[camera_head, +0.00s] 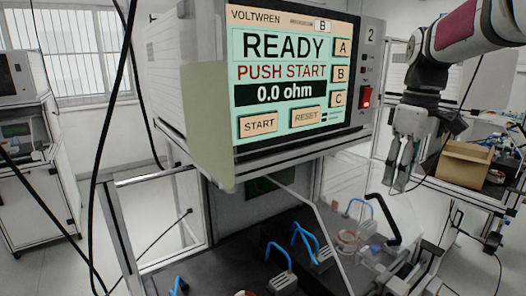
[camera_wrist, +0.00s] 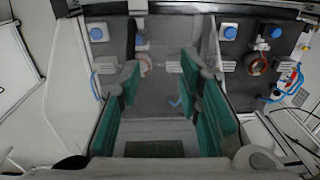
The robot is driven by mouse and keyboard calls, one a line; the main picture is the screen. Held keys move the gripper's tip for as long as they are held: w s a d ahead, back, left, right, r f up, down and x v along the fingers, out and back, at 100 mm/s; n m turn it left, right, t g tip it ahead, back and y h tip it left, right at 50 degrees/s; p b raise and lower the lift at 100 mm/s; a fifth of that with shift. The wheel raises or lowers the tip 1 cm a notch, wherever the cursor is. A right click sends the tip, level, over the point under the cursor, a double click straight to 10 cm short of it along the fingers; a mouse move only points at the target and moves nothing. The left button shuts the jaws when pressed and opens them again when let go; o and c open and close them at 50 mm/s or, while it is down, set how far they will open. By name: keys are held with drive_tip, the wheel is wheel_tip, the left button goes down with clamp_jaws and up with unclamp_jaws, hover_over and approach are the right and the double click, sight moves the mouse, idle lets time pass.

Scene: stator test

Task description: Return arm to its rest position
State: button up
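My arm reaches in from the upper right of the head view. My gripper (camera_head: 399,178) hangs from it with the fingers pointing down, right of the tester and above the right side of the test bench. In the wrist view my gripper (camera_wrist: 160,75) shows its two green-padded fingers well apart, with nothing between them. The tester's screen (camera_head: 290,80) reads READY, PUSH START and 0.0 ohm. A red switch (camera_head: 366,97) is on the panel right of the screen.
A black handle (camera_head: 385,215) rises close below my gripper. A cardboard box (camera_head: 463,164) stands on a side table at the right. Black cables cross the left foreground.

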drive_tip(key=s+a+m+t, duration=0.2)
drive_tip(key=s+a+m, duration=0.35)
drive_tip(key=s, duration=0.85)
drive_tip(key=s+a+f+t, duration=0.1)
drive_tip(key=s+a+f, duration=0.1)
drive_tip(key=s, duration=0.3)
drive_tip(key=s+a+f+m+t, duration=0.1)
drive_tip(key=s+a+f, duration=0.1)
drive_tip(key=s+f, duration=0.2)
drive_tip(key=shift+s+a+f+h, duration=0.25)
drive_tip(key=shift+s+f+h, duration=0.05)
drive_tip(key=shift+s, duration=0.35)
